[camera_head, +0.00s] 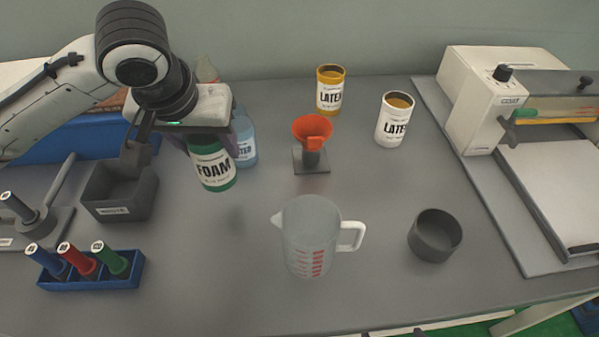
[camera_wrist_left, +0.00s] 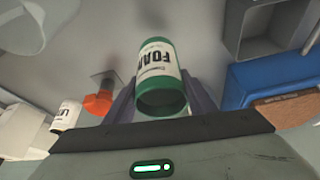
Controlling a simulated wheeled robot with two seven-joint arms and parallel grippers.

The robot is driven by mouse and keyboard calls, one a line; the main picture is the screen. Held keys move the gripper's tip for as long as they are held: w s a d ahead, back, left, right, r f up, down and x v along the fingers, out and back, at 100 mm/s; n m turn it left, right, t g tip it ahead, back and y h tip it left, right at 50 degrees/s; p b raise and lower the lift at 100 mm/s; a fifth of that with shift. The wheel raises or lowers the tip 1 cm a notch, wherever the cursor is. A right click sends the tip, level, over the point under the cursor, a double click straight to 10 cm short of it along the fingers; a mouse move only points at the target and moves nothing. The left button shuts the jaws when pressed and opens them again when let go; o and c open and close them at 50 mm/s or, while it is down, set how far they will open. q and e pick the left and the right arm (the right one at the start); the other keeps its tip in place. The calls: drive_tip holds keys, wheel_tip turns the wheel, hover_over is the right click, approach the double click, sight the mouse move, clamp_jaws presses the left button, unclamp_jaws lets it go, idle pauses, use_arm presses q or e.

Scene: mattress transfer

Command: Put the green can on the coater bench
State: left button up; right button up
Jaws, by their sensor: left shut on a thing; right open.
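The green can (camera_head: 213,170) has a white FOAM label and is held at the left of the head view. My left gripper (camera_head: 212,146) is shut on it, with a finger on either side. A soft shadow on the table below suggests that the can is off the surface. In the left wrist view the can (camera_wrist_left: 160,75) sits between the fingers, open rim towards the camera. The coater bench (camera_head: 505,225), a grey board bearing the white coater machine (camera_head: 490,100), is at the far right, well apart from the can. My right gripper is not in view.
A blue bottle (camera_head: 245,140) is close behind the can. An orange funnel on a stand (camera_head: 312,140), a clear jug (camera_head: 308,240), two LATEX cans (camera_head: 329,92) (camera_head: 393,122) and a dark round cup (camera_head: 435,238) stand between it and the bench. A grey bin (camera_head: 118,192) is left.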

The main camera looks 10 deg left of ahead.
use_arm(q)
drive_tip(key=w+a+r+n, duration=0.2)
drive_tip(key=w+r, duration=0.1)
drive_tip(key=w, duration=0.1)
drive_tip(key=shift+y, duration=0.4)
drive_tip(key=shift+s+d+f+b, duration=0.1)
drive_tip(key=shift+f+b, duration=0.25)
drive_tip(key=shift+f, duration=2.2)
drive_tip(key=shift+s+d+f+b, duration=0.1)
drive_tip(key=shift+f+b, duration=0.25)
drive_tip(key=shift+f, duration=2.2)
drive_tip(key=shift+f, duration=0.1)
drive_tip(key=o, duration=1.3)
drive_tip(key=shift+p+v, duration=0.85)
drive_tip(key=shift+v, duration=5.25)
drive_tip(key=shift+w, duration=0.2)
